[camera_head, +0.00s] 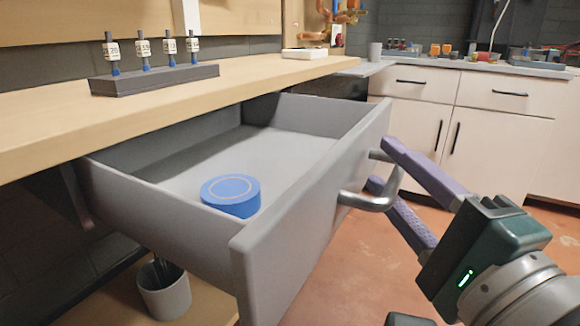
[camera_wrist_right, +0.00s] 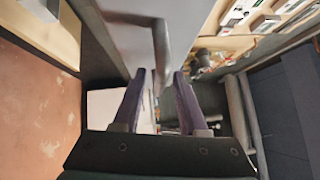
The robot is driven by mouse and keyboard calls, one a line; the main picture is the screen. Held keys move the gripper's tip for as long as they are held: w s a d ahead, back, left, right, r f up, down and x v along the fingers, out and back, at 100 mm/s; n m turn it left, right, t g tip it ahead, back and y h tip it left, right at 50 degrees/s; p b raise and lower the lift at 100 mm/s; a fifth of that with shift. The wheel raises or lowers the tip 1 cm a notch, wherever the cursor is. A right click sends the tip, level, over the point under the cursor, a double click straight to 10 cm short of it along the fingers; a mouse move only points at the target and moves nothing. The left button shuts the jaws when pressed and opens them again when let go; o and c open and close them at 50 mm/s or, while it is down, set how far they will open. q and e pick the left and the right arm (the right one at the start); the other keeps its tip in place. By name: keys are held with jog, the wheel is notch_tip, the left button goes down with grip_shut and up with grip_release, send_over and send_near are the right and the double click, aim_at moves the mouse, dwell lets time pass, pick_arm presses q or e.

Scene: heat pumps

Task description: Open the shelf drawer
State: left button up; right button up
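The grey shelf drawer (camera_head: 310,215) is pulled well out from under the wooden worktop in the head view. Its curved metal handle (camera_head: 371,202) is on the front panel and also shows in the right wrist view (camera_wrist_right: 161,45). My right gripper (camera_head: 379,163) is at the handle with its purple fingers apart. In the right wrist view its fingertips (camera_wrist_right: 158,76) lie on either side of the handle, with visible gaps. A blue round object (camera_head: 231,191) lies inside the drawer. My left gripper is not in view.
The worktop (camera_head: 190,105) above the drawer bears a dark block (camera_head: 155,79) with several labelled pegs. A grey bin (camera_head: 165,292) with dark items stands below the drawer. White cabinets (camera_head: 425,110) stand at the back right. Reddish floor (camera_head: 365,270) is clear before the drawer.

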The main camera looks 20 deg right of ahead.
jog(key=shift+s+f, duration=0.15)
jog(key=shift+s, duration=0.1)
jog(key=s+a+f+b, duration=0.1)
jog(key=s, duration=0.8)
jog(key=shift+s+a, duration=0.15)
